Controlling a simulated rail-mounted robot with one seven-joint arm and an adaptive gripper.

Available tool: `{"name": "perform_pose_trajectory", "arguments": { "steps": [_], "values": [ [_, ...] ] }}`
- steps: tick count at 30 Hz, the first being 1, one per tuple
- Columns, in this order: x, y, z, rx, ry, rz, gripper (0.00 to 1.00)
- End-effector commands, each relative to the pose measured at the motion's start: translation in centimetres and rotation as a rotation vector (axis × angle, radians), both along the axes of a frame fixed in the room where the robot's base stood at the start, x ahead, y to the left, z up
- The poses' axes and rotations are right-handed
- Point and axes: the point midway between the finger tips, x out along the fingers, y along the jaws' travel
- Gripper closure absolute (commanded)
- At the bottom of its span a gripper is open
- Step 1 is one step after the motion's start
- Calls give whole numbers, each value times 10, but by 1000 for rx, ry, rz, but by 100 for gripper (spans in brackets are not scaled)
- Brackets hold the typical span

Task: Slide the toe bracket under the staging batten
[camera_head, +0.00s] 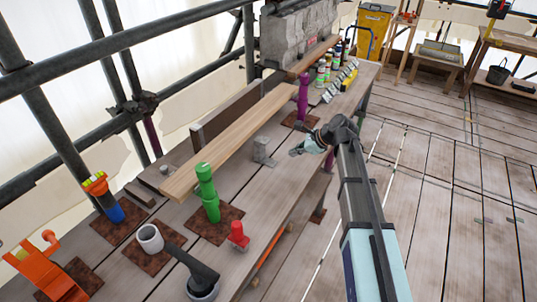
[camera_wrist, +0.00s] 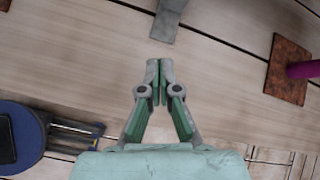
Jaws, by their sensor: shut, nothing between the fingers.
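The toe bracket (camera_head: 263,152) is a small grey angled piece standing on the plank deck, on the near side of the staging batten (camera_head: 235,142). The batten is a long pale timber running diagonally along the bench. In the head view the bracket looks close to the batten's near edge; I cannot tell whether they touch. My gripper (camera_head: 296,151) is to the right of the bracket, apart from it. In the wrist view my gripper (camera_wrist: 160,66) is shut and empty, its tips pointing towards the grey bracket (camera_wrist: 168,18) at the top edge. The batten is not clear there.
A green post (camera_head: 207,190) and a red knob (camera_head: 238,235) stand in front of the batten's near end. A purple post (camera_head: 303,95) on a rusty plate (camera_wrist: 287,70) stands beyond the bracket. Bottles (camera_head: 325,70) line the far end. Bare planks surround my gripper.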

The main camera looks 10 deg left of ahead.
Motion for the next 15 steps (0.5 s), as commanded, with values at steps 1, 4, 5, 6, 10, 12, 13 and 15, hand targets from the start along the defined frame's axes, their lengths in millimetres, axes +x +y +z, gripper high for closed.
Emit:
{"name": "perform_pose_trajectory", "arguments": {
  "steps": [1, 4, 5, 6, 10, 12, 13, 15],
  "values": [
    [2, 2, 2, 31, 47, -66, 100],
    [5, 4, 5, 77, 134, -176, 100],
    [5, 4, 5, 85, 153, -202, 100],
    [6, 4, 5, 94, 176, -230, 100],
    [7, 5, 4, 107, 217, -277, 100],
    [8, 7, 2, 109, 224, -283, 100],
    [8, 9, 0, 109, 225, -283, 100],
    [10, 14, -4, 108, 226, -282, 100]
  ]
}}
